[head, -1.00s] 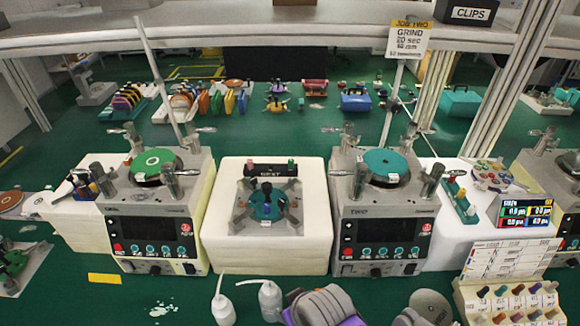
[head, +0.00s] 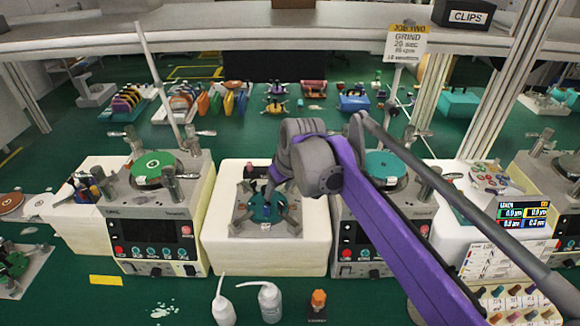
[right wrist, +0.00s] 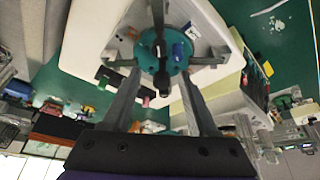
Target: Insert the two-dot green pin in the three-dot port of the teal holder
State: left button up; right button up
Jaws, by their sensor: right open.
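The teal holder (head: 262,208) sits in a grey fixture on the white middle block; the right wrist view shows its round teal top (right wrist: 150,57). A blue pin (right wrist: 178,52) and a black central post (right wrist: 160,78) stand on it. My right gripper (right wrist: 160,74) is open, its two fingers on either side of the post area, above the holder. A black rack (right wrist: 120,84) behind the holder carries a red pin (right wrist: 146,101); its other end is mostly hidden by my arm in the head view. Dot marks are too small to read. My left gripper is not in view.
Lapping machines flank the block, with a green plate (head: 153,168) at left and a teal plate (head: 385,165) at right. Two white squeeze bottles (head: 270,302) and an amber bottle (head: 318,302) stand in front.

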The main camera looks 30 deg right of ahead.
jog(key=w+d+r, duration=0.3)
jog(key=w+d, duration=0.8)
jog(key=d, duration=0.2)
jog(key=shift+n, duration=0.3)
jog(key=x, duration=1)
jog(key=shift+a+f, duration=0.1)
jog(key=shift+f, duration=0.35)
jog(key=shift+s, duration=0.1)
jog(key=shift+c, duration=0.2)
grip_shut()
